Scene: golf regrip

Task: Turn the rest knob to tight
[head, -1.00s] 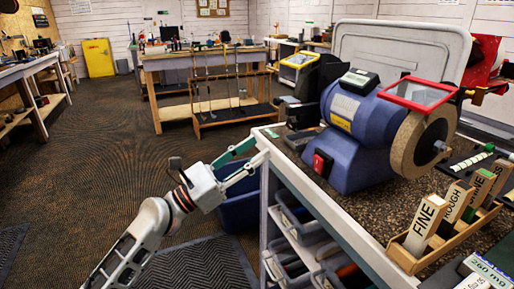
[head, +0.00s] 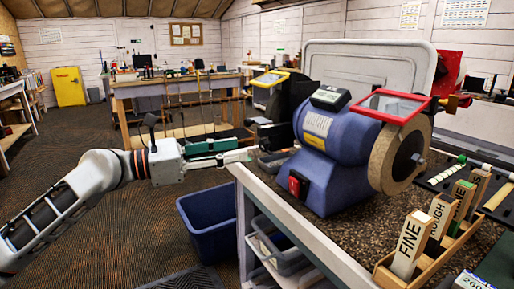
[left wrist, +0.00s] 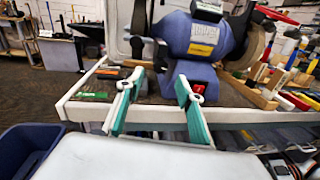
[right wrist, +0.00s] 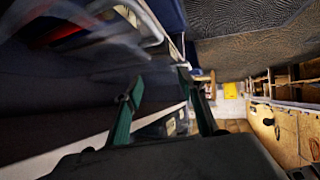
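The blue bench grinder (head: 335,150) stands on the bench, with a tan wheel (head: 402,150) at its right end and a red switch (head: 298,184) in front. It also shows in the left wrist view (left wrist: 200,45). Dark parts (head: 290,105) sit at its left end; I cannot make out the rest knob there. My left gripper (head: 248,156) is at the bench's left edge, left of the grinder and apart from it. In the left wrist view its fingers are spread and empty. My right gripper (right wrist: 160,78) shows only in its own wrist view, fingers apart, with nothing between them.
A wooden rack of labelled blocks (head: 408,245) stands at the bench's front right. A blue bin (head: 207,222) is on the floor left of the bench. Grey trays (head: 275,245) fill the shelf below. A workbench (head: 180,88) stands behind. The floor at left is clear.

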